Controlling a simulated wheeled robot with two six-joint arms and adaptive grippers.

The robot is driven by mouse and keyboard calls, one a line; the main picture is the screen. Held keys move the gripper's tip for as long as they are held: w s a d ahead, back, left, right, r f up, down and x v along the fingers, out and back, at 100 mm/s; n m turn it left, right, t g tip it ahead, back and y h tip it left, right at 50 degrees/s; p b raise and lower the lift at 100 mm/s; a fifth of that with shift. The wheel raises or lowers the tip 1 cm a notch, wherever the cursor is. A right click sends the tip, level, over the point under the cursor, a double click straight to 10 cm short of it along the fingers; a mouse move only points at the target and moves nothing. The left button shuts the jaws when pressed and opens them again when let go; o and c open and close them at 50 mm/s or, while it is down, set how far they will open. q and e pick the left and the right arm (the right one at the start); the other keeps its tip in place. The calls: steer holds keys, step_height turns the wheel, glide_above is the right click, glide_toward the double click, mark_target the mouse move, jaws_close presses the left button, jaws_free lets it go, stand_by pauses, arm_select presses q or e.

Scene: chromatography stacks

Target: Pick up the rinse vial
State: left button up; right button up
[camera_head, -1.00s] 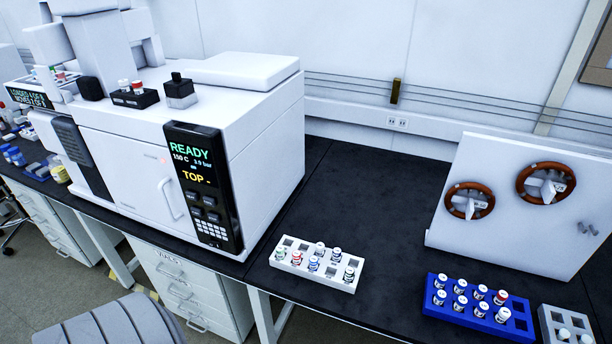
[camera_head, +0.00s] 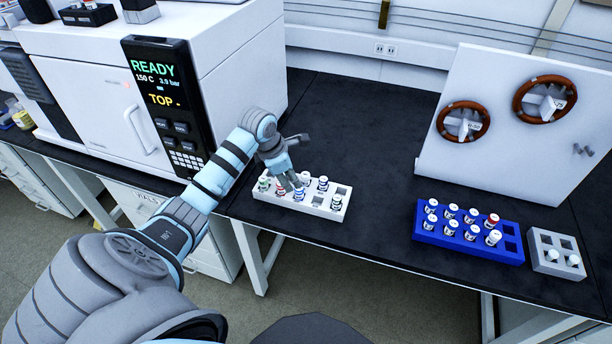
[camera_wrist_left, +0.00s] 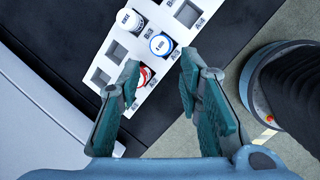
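A white rack (camera_head: 262,198) with several capped vials stands near the bench's front edge. My left gripper (camera_head: 292,184) is over its middle, pointing down. In the left wrist view the gripper (camera_wrist_left: 160,72) is open, with nothing held between its fingers. A blue-capped vial (camera_wrist_left: 162,44) is just beyond the fingertips. A red-capped vial (camera_wrist_left: 145,76) is partly hidden behind one finger. A white-capped vial (camera_wrist_left: 130,20) is further along the rack. A green-capped vial (camera_head: 263,184) is at the rack's left end. I cannot tell which is the rinse vial. My right gripper is out of view.
A blue rack (camera_head: 428,237) of vials and a small grey rack (camera_head: 566,242) stand to the right. A white panel with brown rings (camera_head: 500,160) is behind them. A white instrument (camera_head: 240,70) stands at the left. The bench (camera_head: 350,130) behind the white rack is clear.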

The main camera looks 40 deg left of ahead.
mark_target(304, 175)
arm_select(q)
step_height(304, 175, up, 5)
steer(key=w+a+n, duration=0.2)
steer(key=a+n, duration=0.1)
steer(key=n, duration=0.2)
steer(key=shift+t, duration=0.3)
steer(key=b+x, duration=0.1)
steer(key=x, duration=0.3)
steer(key=d+b+x, duration=0.1)
steer(key=b+x, duration=0.1)
steer(key=x, duration=0.3)
steer(key=b+x, duration=0.2)
steer(key=x, duration=0.2)
steer(key=shift+w+d, duration=0.25)
steer(key=shift+w, duration=0.3)
jaws_close()
